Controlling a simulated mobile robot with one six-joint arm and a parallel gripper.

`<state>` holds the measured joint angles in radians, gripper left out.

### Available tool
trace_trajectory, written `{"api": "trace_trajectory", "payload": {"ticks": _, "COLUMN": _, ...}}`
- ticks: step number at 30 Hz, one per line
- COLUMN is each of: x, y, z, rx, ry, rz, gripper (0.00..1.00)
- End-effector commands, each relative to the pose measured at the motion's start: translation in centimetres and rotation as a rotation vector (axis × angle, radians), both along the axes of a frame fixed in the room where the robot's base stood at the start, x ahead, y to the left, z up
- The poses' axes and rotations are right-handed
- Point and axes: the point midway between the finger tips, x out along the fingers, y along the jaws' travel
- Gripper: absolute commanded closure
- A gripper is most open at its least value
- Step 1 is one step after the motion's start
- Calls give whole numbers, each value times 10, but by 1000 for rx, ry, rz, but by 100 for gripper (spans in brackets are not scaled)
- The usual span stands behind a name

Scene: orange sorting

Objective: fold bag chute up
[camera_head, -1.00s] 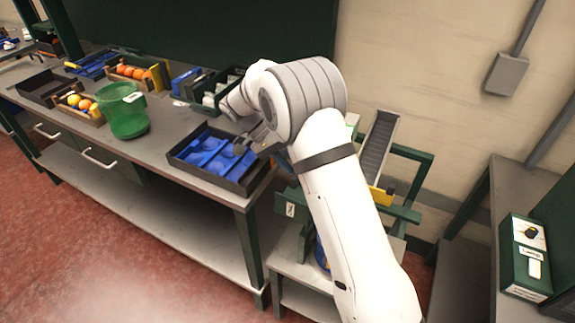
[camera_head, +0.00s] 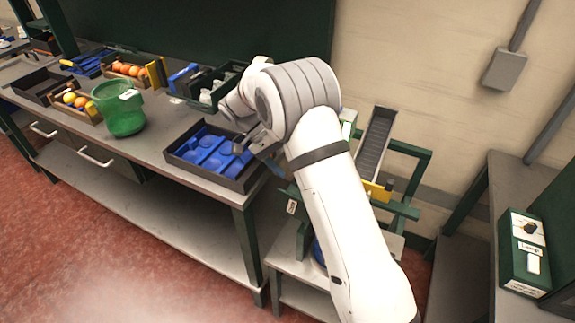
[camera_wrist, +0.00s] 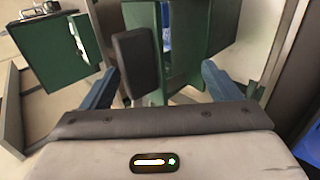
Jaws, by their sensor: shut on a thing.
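In the wrist view, my gripper (camera_wrist: 160,70) has its two blue fingers on either side of a dark padded block (camera_wrist: 137,62) and a green panel piece (camera_wrist: 184,45). It is shut on the dark block, which lies close to the left finger; the exact contact is hard to see. The green piece appears to be part of the bag chute, but its whole shape is not visible. In the head view, my gripper (camera_head: 257,143) is by the right end of the black tray, and my arm hides much of the green stand (camera_head: 408,210) behind it.
A black tray with blue inserts (camera_head: 205,172) sits at the workbench's right end. A green bucket (camera_head: 122,115) and crates of oranges (camera_head: 75,103) stand farther left. A grey ramp (camera_head: 375,145) with a yellow end rises behind my arm. A green control box (camera_head: 524,250) is at right.

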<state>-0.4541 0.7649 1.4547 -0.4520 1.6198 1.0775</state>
Motion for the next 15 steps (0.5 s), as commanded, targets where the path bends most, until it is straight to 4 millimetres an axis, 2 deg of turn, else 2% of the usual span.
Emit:
{"api": "trace_trajectory", "payload": {"ticks": 1, "x": 1, "y": 7, "z": -3, "rx": 6, "ry": 4, "rz": -1, "gripper": 41}}
{"api": "trace_trajectory", "payload": {"ticks": 7, "x": 14, "y": 29, "z": 26, "rx": 3, "ry": -1, "rz": 0, "gripper": 41}}
{"api": "trace_trajectory", "payload": {"ticks": 15, "x": 23, "y": 42, "z": 47, "rx": 0, "ry": -3, "rz": -1, "gripper": 41}}
